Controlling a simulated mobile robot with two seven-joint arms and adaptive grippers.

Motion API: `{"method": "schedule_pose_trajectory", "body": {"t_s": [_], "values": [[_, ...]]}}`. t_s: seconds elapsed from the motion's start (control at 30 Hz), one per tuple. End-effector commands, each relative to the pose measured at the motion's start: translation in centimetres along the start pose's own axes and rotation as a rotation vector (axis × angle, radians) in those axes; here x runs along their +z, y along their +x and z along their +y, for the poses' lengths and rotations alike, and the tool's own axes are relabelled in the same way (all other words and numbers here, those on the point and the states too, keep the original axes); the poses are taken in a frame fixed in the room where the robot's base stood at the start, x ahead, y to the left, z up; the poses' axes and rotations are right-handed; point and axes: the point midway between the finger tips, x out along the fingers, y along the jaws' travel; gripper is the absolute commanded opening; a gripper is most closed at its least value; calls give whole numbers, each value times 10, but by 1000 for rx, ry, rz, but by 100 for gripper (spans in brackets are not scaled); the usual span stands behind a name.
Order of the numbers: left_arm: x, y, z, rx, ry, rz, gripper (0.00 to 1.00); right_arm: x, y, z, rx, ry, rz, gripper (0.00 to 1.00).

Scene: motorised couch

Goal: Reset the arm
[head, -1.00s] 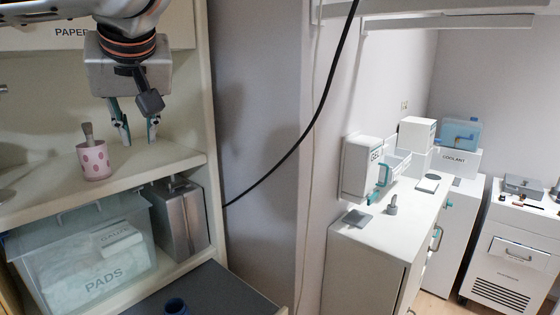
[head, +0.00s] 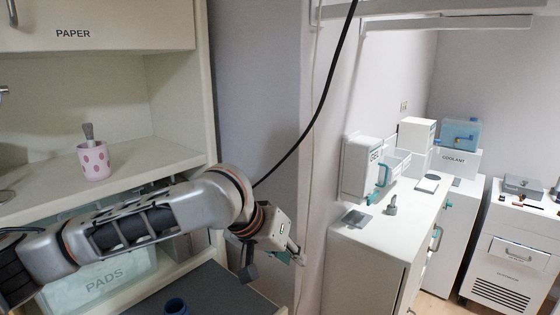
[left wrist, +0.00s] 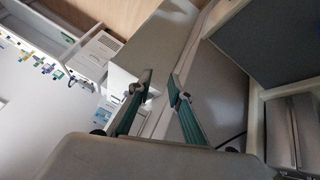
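My left arm comes in from the left in the head view and reaches across the front of the shelf. Its gripper (head: 296,254) is to the right of the shelf unit, in front of the grey wall, and points to the right and down. In the left wrist view the two teal-sided fingers (left wrist: 160,88) stand apart with nothing between them, so the left gripper is open and empty. My right arm and gripper are not in view.
A pink spotted cup (head: 94,161) with a brush stands on the shelf (head: 40,203). A PADS bin (head: 105,283) is partly hidden behind my arm. A black cable (head: 318,110) hangs near the gripper. A white cabinet (head: 365,262) stands to the right.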

Motion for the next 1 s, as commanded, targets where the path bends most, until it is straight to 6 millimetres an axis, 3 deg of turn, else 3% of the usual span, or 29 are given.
{"method": "schedule_pose_trajectory", "body": {"t_s": [0.03, 0.23, 0.5, 0.77, 1.0], "values": [[10, 13, 8, 46, 4, 1, 19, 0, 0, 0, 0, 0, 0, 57], [27, 48, 28, 189, 21, 64, 19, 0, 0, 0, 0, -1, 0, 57], [50, 84, 34, 314, 7, 191, 19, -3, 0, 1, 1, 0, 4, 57], [79, 113, 10, 333, -25, 330, 19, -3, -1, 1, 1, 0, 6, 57], [122, 136, -34, 260, -49, 444, 19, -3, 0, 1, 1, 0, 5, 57]]}}
